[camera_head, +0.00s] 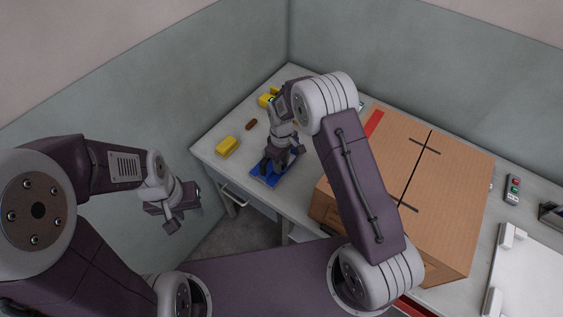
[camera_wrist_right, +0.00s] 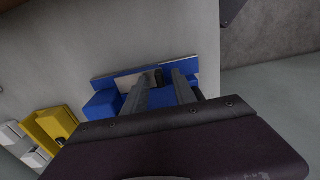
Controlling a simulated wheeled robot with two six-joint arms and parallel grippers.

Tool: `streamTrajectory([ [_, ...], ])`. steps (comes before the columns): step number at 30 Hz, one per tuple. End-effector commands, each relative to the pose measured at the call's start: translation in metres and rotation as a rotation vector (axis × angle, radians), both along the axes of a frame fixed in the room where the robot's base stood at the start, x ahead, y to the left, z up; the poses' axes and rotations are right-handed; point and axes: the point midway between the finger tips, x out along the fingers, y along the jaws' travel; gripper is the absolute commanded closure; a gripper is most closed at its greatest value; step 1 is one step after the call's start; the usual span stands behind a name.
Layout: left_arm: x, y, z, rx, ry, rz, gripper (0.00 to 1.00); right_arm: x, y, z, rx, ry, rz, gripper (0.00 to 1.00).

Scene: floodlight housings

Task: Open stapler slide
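A blue object (camera_head: 266,180), which looks like the stapler, lies at the front edge of the table under my right gripper (camera_head: 279,161). In the right wrist view the blue object (camera_wrist_right: 106,103) shows a long flat blue piece and a blockier part, with a pale strip beside them. My right gripper's two fingers (camera_wrist_right: 163,85) reach down onto it with blue visible between them. Whether they grip part of it cannot be told. My left gripper (camera_head: 182,211) is off the table's left front side, empty, with its fingers apart.
A yellow block (camera_head: 227,146), a small brown piece (camera_head: 250,125) and a yellow item (camera_head: 265,99) lie on the table (camera_head: 213,137). A large cardboard box (camera_head: 460,165) stands to the right of my right arm. A remote-like device (camera_head: 513,189) lies further right.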

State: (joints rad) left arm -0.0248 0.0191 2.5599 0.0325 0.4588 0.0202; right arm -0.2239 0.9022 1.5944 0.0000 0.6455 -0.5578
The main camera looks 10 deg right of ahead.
Motion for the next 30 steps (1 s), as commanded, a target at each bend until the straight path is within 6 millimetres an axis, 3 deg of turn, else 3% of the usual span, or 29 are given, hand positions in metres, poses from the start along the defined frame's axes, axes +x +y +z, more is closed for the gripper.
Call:
streamTrajectory([
  [6, 0.0, 0.0, 0.0, 0.0, 0.0, 0.0, 0.64, 0.0001, 0.0, -0.0007, 0.0, 0.0, 0.0, 0.67],
  [9, 0.0, 0.0, 0.0, 0.0, 0.0, 0.0, 0.64, 0.0001, 0.0, -0.0006, 0.0, 0.0, 0.0, 0.95],
  [10, 0.0, 0.0, 0.0, 0.0, 0.0, 0.0, 0.64, 0.0002, 0.0001, -0.0006, 0.0, 0.0, 0.0, 1.0],
  [30, 0.0, 0.0, 0.0002, 0.0, 0.0, 0.0, 0.64, 0.0006, 0.0001, 0.0003, 0.0, -0.001, 0.0, 1.0],
])
